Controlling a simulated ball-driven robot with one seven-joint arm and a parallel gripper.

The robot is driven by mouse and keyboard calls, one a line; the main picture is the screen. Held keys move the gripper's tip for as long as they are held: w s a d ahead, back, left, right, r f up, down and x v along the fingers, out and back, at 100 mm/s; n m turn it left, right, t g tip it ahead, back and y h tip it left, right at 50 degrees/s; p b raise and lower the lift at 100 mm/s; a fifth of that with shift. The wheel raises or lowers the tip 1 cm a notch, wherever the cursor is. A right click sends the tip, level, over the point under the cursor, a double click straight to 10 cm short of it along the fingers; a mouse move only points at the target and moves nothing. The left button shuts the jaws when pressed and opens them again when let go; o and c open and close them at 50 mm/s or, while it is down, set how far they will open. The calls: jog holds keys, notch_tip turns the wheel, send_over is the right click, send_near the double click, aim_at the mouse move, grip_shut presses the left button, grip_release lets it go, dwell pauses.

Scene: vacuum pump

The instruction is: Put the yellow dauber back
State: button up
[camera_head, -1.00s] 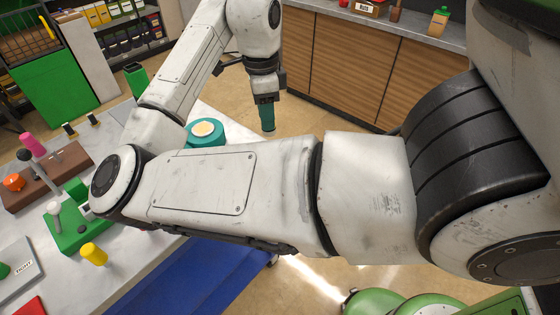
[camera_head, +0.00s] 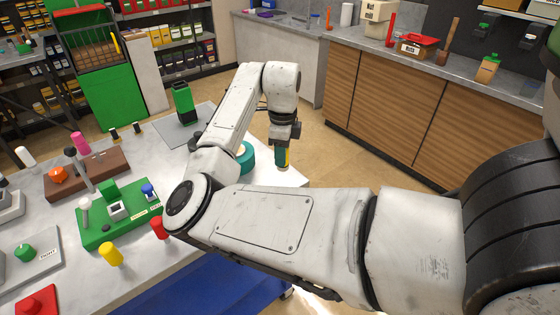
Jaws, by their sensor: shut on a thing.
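My gripper (camera_head: 283,148) points down at the right end of the work table, shut on a small teal cylinder with a yellow strip (camera_head: 282,159). I cannot tell whether this cylinder is the yellow dauber. A round teal pot (camera_head: 246,157) stands on the table just left of it, partly hidden behind my arm. A yellow-capped piece (camera_head: 110,253) stands at the table's front edge, well away from my gripper.
A green block with fittings (camera_head: 118,215), a red-capped piece (camera_head: 158,227) and a brown block (camera_head: 92,174) are on the table (camera_head: 55,205). A grey mat holds a green-black item (camera_head: 183,101). Beyond the table's right end is open floor; a wooden-fronted counter (camera_head: 385,95) stands behind.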

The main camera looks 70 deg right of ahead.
jog(key=shift+w+d+f, duration=0.4)
jog(key=shift+w+f, duration=0.05)
jog(key=shift+f, duration=1.8)
jog(key=shift+f, duration=0.15)
jog(key=o, duration=1.1)
jog(key=shift+c, duration=0.2)
notch_tip(320, 180, up, 12)
jog(key=shift+r+b, duration=0.2)
jog(key=shift+b, duration=0.15)
